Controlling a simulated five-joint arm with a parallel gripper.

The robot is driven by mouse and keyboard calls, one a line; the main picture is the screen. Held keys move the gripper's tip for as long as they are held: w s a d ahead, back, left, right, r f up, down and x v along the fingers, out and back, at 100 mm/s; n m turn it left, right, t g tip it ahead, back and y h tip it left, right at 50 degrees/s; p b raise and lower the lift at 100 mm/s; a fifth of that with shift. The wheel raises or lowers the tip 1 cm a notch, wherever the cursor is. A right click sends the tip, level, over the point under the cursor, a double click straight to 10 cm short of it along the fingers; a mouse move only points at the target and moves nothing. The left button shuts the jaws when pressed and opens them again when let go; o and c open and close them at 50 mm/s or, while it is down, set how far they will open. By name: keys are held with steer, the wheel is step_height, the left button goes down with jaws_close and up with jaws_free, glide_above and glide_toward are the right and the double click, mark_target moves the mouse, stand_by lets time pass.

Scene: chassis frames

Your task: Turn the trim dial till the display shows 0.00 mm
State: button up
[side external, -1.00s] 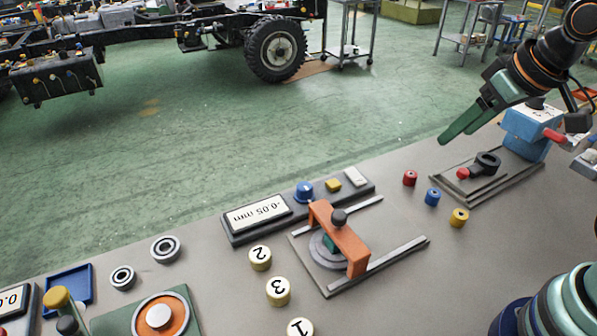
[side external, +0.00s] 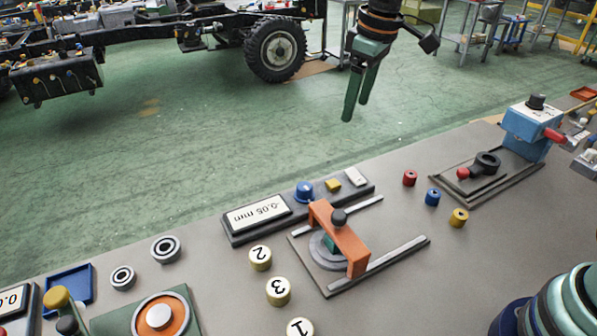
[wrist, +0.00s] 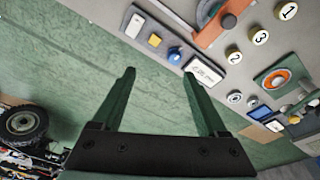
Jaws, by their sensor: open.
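The blue trim dial (side external: 304,191) sits on a dark grey panel (side external: 232,234) on the bench. The display (side external: 258,213) on the same panel appears upside down in the side view and reads -0.05 mm. A yellow button (side external: 333,185) and a white block (side external: 356,177) are on the panel to the right of the dial. In the wrist view the dial (wrist: 175,55) and display (wrist: 204,69) lie beyond my fingertips. My gripper (side external: 357,118) is open and empty, pointing down, above and apart from the dial. It also shows in the wrist view (wrist: 158,72).
An orange bridge with a black knob (side external: 339,217) stands on rails close in front of the dial panel. Numbered round pieces (side external: 278,291) and small coloured cylinders (side external: 432,197) stand on the bench. A blue vise-like block (side external: 526,130) is at right. The air around my gripper is clear.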

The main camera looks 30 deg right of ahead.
mark_target(305, 186)
steer(key=w+a+f+n+g, duration=0.2)
steer(key=w+a+f+n, duration=0.1)
steer(key=w+a+f, duration=0.5)
steer(key=f, duration=0.4)
steer(key=s+f, duration=0.1)
steer(key=f, duration=0.3)
steer(key=s+f, duration=0.1)
steer(key=f, duration=0.4)
steer(key=shift+s+d+f, duration=0.1)
steer(key=shift+d, duration=0.25)
jaws_close()
